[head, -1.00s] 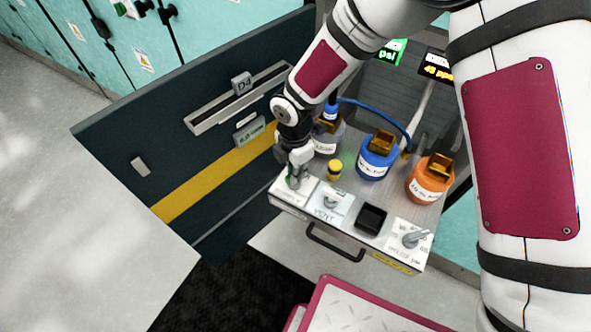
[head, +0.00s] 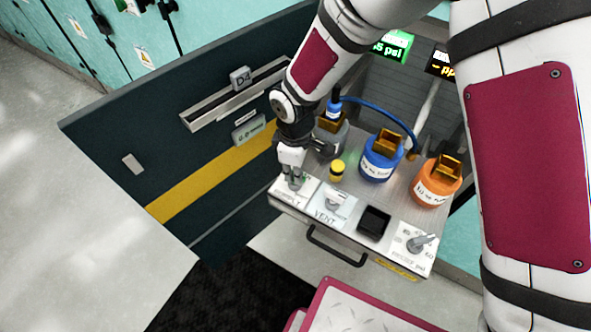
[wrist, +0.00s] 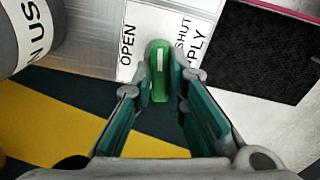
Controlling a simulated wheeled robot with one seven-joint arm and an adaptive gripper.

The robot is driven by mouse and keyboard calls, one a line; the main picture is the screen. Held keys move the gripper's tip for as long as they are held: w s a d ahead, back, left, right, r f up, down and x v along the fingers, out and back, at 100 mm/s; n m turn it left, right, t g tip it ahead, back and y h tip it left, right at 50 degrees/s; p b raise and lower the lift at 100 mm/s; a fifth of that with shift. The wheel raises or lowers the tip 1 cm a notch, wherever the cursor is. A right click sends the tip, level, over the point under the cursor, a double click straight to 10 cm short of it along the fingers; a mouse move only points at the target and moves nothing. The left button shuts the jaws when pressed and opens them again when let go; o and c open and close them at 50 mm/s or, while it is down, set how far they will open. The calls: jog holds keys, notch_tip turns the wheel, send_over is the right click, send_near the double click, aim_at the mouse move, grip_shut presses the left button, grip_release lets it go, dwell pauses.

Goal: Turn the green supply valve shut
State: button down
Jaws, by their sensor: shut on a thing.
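The green supply valve handle (wrist: 159,70) with a white line shows in the wrist view, on a white plate (wrist: 133,35) marked OPEN on the left and SHUT on the right. The line lies roughly upright in that picture, between the two words. My gripper (wrist: 162,82) has its fingers on both sides of the handle, shut on it. In the head view my gripper (head: 294,186) reaches down to the front left corner of the panel, where its fingers largely hide the handle.
A VENT knob (head: 333,200), a black square (head: 374,222) and a grey selector (head: 421,243) line the panel's front. Behind stand a yellow button (head: 337,170), a blue canister (head: 379,162) and an orange canister (head: 434,186). A dark door (head: 110,150) stands left. A black handle (head: 335,250) juts out in front.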

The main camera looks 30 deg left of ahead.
jog(key=shift+m, duration=1.5)
jog(key=c, duration=1.6)
grip_release()
notch_tip(320, 180, up, 12)
